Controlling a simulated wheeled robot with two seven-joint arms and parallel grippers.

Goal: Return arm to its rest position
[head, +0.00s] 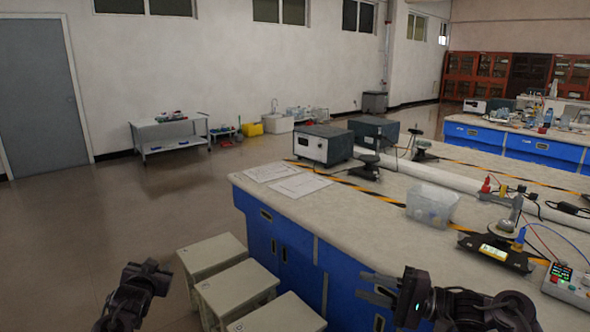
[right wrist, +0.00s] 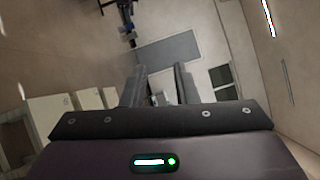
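My right gripper (head: 374,288) is at the bottom of the head view, in front of the blue side of the lab bench (head: 390,215). Its fingers point left and stand apart with nothing between them. The right wrist view shows the two dark fingers (right wrist: 158,88) with a clear gap. My left arm's dark end (head: 140,288) is at the lower left of the head view, above the floor. Its fingertips are too dark and small to tell their state.
Several pale stools (head: 237,288) stand between my arms beside the bench. On the bench are a clear plastic bin (head: 432,205), a metal instrument box (head: 324,145), papers (head: 300,185) and a black scale (head: 496,252). Open floor (head: 100,225) lies to the left.

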